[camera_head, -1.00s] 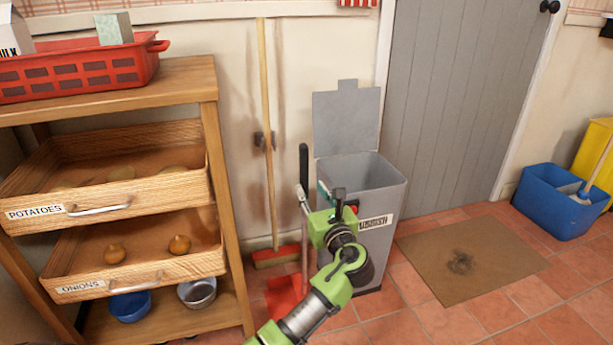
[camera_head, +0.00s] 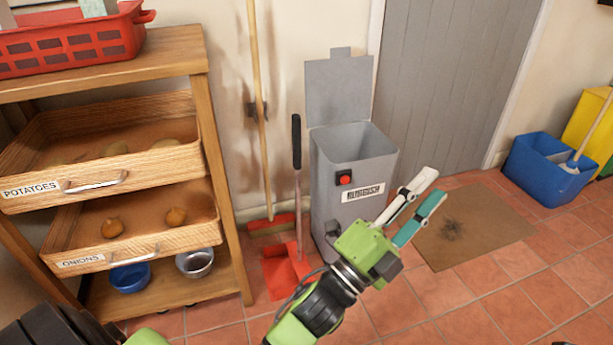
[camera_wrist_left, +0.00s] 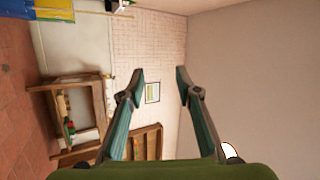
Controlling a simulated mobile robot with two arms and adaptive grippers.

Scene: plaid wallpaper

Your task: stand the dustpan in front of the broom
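The red dustpan (camera_head: 283,275) stands on the tiled floor, its long handle with a black grip upright. The broom (camera_head: 257,110) stands upright behind it against the wall, its wooden handle at a dark wall holder and its red head (camera_head: 271,224) on the floor. My left gripper (camera_head: 432,188) is to the right of the dustpan, in front of the bin, pointing right and away. It is open and empty; the left wrist view also shows its fingers (camera_wrist_left: 160,82) apart. My right gripper is not in view.
A grey bin (camera_head: 350,205) with its lid up stands right of the dustpan handle. A wooden shelf (camera_head: 195,65) with drawers is close on the left. A brown mat (camera_head: 470,225) and a blue bucket (camera_head: 535,170) lie to the right. Floor in front is clear.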

